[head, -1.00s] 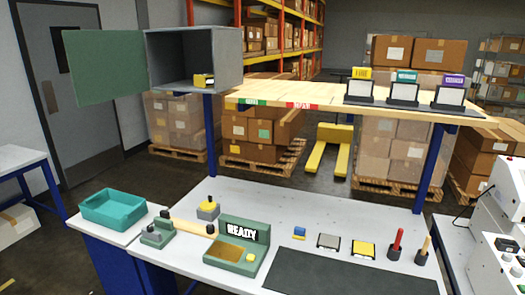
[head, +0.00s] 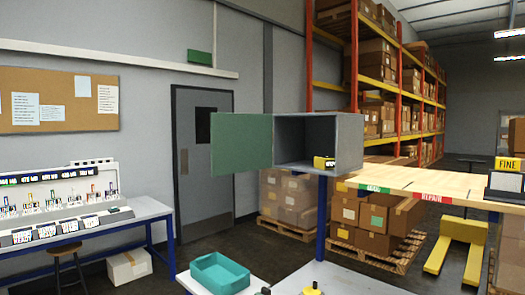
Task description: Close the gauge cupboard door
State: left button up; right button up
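The gauge cupboard (head: 350,143) is a grey box at the left end of the raised wooden shelf, in the middle of the head view. Its green door (head: 241,142) stands wide open, swung out to the left of the box. A small yellow and black gauge (head: 324,162) sits inside near the front opening. Neither of my grippers shows in the head view.
The wooden shelf (head: 405,178) runs right, with GOOD and REPAIR labels and a FINE stand (head: 507,180). A teal tray (head: 220,273) is below the door. A bench with instruments (head: 65,215) stands at left.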

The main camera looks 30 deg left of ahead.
aim_at(241, 143)
jog(key=i+j+z, duration=0.1)
jog(key=j+z, duration=0.7)
jog(key=j, duration=0.25)
jog(key=j+z, duration=0.1)
jog(key=j, duration=0.6)
jog(key=k+j, duration=0.1)
jog(key=j, duration=0.55)
jog(key=j+z, duration=0.15)
jog(key=j, duration=0.55)
jog(key=k+j, duration=0.15)
jog(key=j, duration=1.1)
jog(key=k+j, duration=0.15)
jog(key=j, duration=0.95)
jog(key=k+j+z, duration=0.15)
jog(key=k+j, duration=0.1)
jog(key=j, duration=0.1)
